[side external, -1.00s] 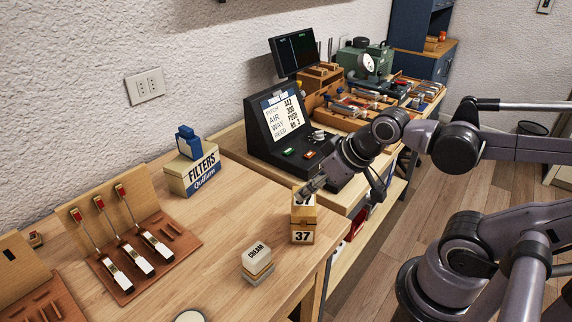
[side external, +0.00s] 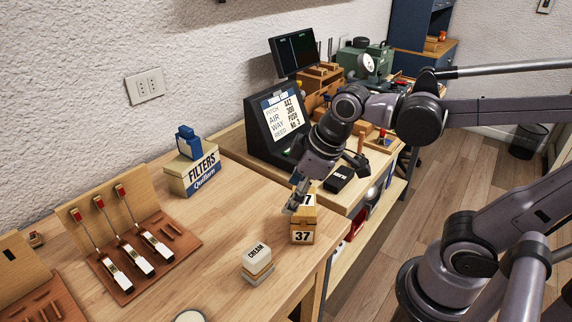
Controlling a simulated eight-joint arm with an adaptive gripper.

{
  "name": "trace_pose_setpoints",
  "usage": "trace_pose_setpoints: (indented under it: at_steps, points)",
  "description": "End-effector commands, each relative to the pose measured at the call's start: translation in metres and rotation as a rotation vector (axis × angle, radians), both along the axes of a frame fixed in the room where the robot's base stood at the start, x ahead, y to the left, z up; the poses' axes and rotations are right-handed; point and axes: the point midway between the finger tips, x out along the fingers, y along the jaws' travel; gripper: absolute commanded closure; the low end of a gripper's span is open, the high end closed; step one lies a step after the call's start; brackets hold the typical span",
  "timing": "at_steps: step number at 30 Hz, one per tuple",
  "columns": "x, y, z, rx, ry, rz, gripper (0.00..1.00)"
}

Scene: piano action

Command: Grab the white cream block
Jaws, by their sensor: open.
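The white cream block (side external: 257,263) sits on the wooden bench near its front edge. Its top is labelled CREAM and a thin darker band runs around its lower part. My gripper (side external: 291,209) is above and behind the block, apart from it, pointing down beside the wooden 37 box. Its fingers are small in the picture. It is open and holds nothing that I can see.
The wooden box marked 37 (side external: 303,236) stands just right of the block, close to my gripper. A FILTERS box (side external: 191,176) and a rack with hammers (side external: 128,250) stand left. Bench surface between them is clear.

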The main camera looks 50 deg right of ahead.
Motion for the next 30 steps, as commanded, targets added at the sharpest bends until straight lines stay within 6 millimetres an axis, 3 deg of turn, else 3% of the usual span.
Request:
trace_pose_setpoints:
  at_steps: [6,13,20,30]
  points:
    - [0.01,0.057,0.005,-0.152,0.175,0.494,0.35]
    - [0.009,0.1,0.003,-0.243,0.304,0.884,0.35]
    - [0.008,0.112,-0.003,-0.265,0.342,1.001,0.35]
    - [0.009,0.111,-0.044,-0.264,0.34,0.998,0.35]
